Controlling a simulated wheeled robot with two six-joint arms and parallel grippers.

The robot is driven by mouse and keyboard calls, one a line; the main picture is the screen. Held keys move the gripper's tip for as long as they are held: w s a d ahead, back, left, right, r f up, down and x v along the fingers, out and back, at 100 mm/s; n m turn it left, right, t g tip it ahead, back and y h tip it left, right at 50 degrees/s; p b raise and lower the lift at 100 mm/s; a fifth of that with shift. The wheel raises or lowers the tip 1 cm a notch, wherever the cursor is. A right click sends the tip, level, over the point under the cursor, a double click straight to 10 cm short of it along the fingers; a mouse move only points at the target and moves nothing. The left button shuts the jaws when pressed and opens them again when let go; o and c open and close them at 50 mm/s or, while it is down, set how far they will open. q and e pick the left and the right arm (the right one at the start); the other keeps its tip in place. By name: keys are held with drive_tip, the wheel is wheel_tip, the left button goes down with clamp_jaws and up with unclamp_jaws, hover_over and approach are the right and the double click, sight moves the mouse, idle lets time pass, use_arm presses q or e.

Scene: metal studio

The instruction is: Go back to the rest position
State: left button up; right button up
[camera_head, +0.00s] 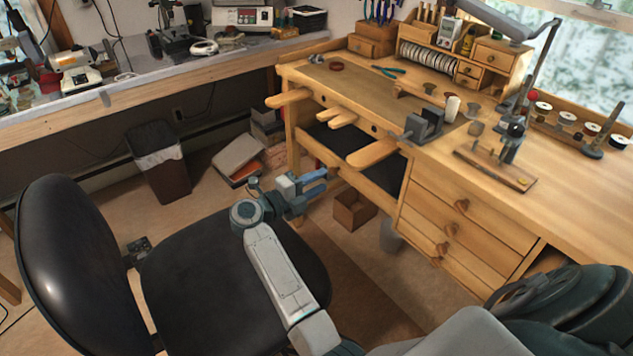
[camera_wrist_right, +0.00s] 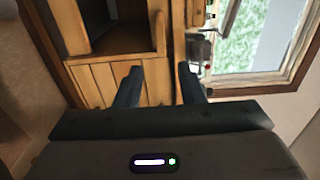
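My right gripper (camera_head: 318,178) shows in the head view, beyond the black chair seat and in front of the wooden workbench. Its fingers point toward the bench. In the right wrist view my right gripper (camera_wrist_right: 160,84) has two dark fingers standing apart with nothing between them. It is open and empty. My left gripper is not in view.
The wooden workbench (camera_head: 560,185) with drawers and tools fills the right. A black office chair (camera_head: 225,270) stands at the lower left. A bin (camera_head: 160,170) and boxes sit on the floor behind. Some floor between chair and bench is free.

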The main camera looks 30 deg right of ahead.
drive_tip(key=a+r+n+t+y, duration=0.2)
drive_tip(key=r+n+t+y, duration=0.1)
drive_tip(key=n+t, duration=0.55)
drive_tip(key=a+r+n+t+y, duration=0.2)
drive_tip(key=a+r+n+t, duration=0.1)
drive_tip(key=n+t, duration=0.6)
drive_tip(key=s+a+f+n+g+y, duration=0.4)
drive_tip(key=s+a+f+n+y, duration=0.6)
drive_tip(key=n+y, duration=0.65)
drive_tip(key=s+d+f+n+g+h, duration=0.1)
drive_tip(key=s+d+f+g, duration=0.2)
drive_tip(key=s, duration=0.4)
drive_tip(key=s+d+f+g+h, duration=0.2)
drive_tip(key=s+f+g, duration=0.2)
drive_tip(key=s, duration=0.4)
drive_tip(key=s+d+f+n+g+h, duration=0.1)
drive_tip(key=s+d+f+g, duration=0.2)
drive_tip(key=s, duration=0.4)
wheel_tip(320, 180, down, 25)
drive_tip(key=d+g, duration=0.2)
drive_tip(key=g, duration=0.1)
drive_tip(key=s+f, duration=0.6)
drive_tip(key=f, duration=0.4)
drive_tip(key=s+d+f, duration=0.1)
drive_tip(key=s+f, duration=0.6)
drive_tip(key=f, duration=0.4)
drive_tip(key=shift+d+m+g, duration=0.2)
drive_tip(key=shift+m+g, duration=0.1)
drive_tip(key=shift+g, duration=0.05)
